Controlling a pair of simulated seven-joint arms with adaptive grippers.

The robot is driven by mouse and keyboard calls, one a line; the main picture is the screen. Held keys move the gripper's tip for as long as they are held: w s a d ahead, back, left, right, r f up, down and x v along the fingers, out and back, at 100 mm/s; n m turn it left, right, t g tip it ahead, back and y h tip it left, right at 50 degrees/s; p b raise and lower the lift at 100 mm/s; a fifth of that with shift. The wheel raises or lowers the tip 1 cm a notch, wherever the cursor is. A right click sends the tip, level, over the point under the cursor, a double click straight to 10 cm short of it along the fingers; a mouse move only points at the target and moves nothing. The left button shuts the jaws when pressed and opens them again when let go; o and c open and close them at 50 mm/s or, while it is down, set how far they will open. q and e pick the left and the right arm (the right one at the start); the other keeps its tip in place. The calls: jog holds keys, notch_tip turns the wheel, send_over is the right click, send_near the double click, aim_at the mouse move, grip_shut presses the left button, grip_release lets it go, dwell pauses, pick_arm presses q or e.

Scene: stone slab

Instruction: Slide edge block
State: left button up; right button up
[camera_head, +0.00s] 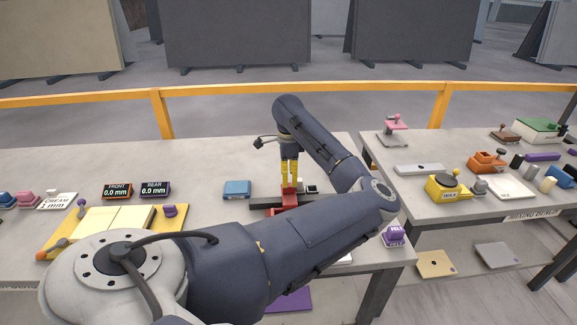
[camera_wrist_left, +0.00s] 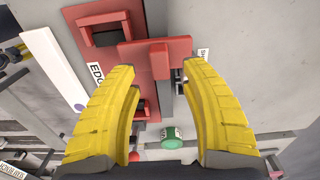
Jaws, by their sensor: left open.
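The red edge block (camera_head: 289,199) stands at a dark rail on the left table in the head view, partly hidden behind my left arm. In the left wrist view the red block (camera_wrist_left: 136,54) shows a raised grip piece (camera_wrist_left: 157,56) ahead of and between my fingertips, and a partly covered label starting "EDG". My left gripper (camera_head: 290,178) points down over the block with its yellow fingers. In the wrist view the left gripper (camera_wrist_left: 153,75) is open, its fingers apart on either side of the red grip piece; whether they touch it I cannot tell. My right gripper is not in view.
A blue block (camera_head: 237,189) sits left of the rail. A yellow board (camera_head: 108,221) with cream pieces and two 0.0 mm displays (camera_head: 136,190) lie further left. A purple FELT block (camera_head: 394,236) is near the table's right corner. A green round part (camera_wrist_left: 172,138) shows below my fingers.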

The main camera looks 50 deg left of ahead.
aim_at(289, 184)
pick_arm(q)
notch_tip(289, 184, up, 8)
dwell(0.4)
jog(key=shift+s+a+f, duration=0.1)
